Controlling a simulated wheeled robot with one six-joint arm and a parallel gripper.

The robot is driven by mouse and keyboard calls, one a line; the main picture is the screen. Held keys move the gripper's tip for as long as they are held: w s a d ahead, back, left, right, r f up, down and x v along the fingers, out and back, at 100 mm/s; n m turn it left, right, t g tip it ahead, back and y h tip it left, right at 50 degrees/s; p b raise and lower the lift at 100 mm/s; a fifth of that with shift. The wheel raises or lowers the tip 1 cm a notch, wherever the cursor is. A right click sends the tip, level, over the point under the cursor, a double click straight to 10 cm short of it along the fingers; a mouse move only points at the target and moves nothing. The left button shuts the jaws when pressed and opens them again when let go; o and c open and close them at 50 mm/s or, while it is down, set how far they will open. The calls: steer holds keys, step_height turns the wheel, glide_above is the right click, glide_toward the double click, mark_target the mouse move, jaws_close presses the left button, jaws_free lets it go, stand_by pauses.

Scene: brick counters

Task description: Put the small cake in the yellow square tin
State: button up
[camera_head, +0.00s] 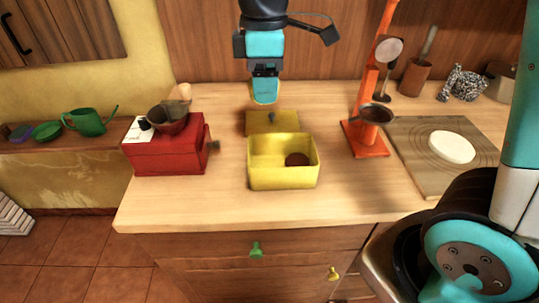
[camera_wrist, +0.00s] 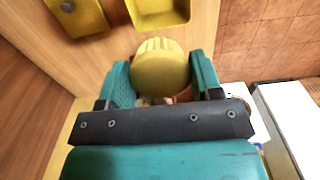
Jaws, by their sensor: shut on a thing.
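The small cake (camera_wrist: 160,66) is round and yellow with a ribbed side. My gripper (camera_head: 265,89) is shut on it, with a teal finger on each side in the wrist view. In the head view only a little of the cake shows at the fingertips. It is held above the counter, behind the tin. The tin also shows at the top of the wrist view (camera_wrist: 161,20). A yellow lid (camera_head: 272,122) with a knob is just behind the tin.
A red box (camera_head: 168,155) with a dark bowl on top stands left of the tin. An orange stand (camera_head: 366,140) is at the right, beside a wooden board (camera_head: 430,180) bearing a white disc (camera_head: 452,147). The counter in front of the tin is clear.

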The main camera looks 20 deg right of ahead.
step_height(320, 180, down, 20)
steer(key=shift+r, duration=0.1)
stand_by(0.4)
steer(key=shift+f, duration=0.2)
steer(key=o, duration=0.7)
steer(key=shift+c, duration=0.2)
steer(key=shift+r, duration=0.1)
step_height(320, 180, up, 13)
steer(key=s+a+r+m+y, duration=0.2)
steer(key=s+r+m, duration=0.1)
steer(key=s, duration=0.6)
steer(key=s+a+r+m+y, duration=0.2)
steer(key=s+r+m, duration=0.1)
steer(key=s, duration=0.6)
steer(key=shift+a, duration=0.3)
